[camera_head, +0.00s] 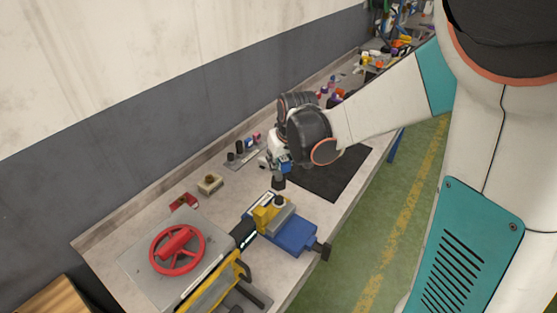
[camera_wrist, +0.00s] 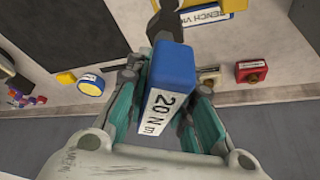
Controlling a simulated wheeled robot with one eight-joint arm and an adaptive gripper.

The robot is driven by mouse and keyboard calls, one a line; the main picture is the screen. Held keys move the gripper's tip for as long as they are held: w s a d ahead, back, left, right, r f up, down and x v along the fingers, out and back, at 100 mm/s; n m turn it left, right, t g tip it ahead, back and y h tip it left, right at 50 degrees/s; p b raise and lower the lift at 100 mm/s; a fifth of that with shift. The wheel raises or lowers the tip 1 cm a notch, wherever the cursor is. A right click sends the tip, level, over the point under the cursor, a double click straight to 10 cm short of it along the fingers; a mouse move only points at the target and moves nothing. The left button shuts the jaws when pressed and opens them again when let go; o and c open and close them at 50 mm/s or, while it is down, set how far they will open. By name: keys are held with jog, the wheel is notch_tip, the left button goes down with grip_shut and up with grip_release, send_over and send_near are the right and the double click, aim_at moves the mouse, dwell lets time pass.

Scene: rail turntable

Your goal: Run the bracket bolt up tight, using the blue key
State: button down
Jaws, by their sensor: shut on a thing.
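A dark round piece on the bracket, perhaps the bolt head (camera_head: 280,200), is just below the socket end. The picture does not settle whether they touch.
A grey plate with a red handwheel (camera_head: 177,250) is at the front left. A red block (camera_head: 184,201), a tan block (camera_head: 210,184) and a rack with dark pieces (camera_head: 242,155) stand along the wall side. A black mat (camera_head: 330,178) lies to the right.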

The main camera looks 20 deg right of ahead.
aim_at(280, 179)
jog(key=shift+f, duration=0.1)
jog(key=shift+s+f, duration=0.1)
jog(key=shift+f, duration=0.05)
jog(key=shift+f+b, duration=1.25)
jog(key=shift+b, duration=0.1)
jog(key=n+y, duration=0.1)
jog(key=n, duration=0.2)
jog(key=n+y+b, duration=0.1)
jog(key=n, duration=0.1)
jog(key=shift+d+n+g, duration=0.1)
jog(key=shift+n+g, duration=0.2)
jog(key=shift+n, duration=0.1)
jog(key=n+g+y, duration=0.1)
jog(key=n, duration=0.5)
jog(key=shift+g+y+b, duration=0.3)
jog(key=shift+g+y, duration=0.1)
jog(key=n+g, duration=0.1)
jog(key=n, duration=0.2)
jog(key=n+g, duration=0.1)
jog(key=n, duration=0.2)
jog(key=shift+g+b, duration=0.3)
jog(key=shift+b, duration=0.05)
jog(key=n+g, duration=0.1)
jog(key=n, duration=0.2)
jog(key=n+g, duration=0.1)
jog(key=n, duration=0.2)
jog(key=shift+f+b, duration=1.6)
jog(key=shift+f, duration=0.5)
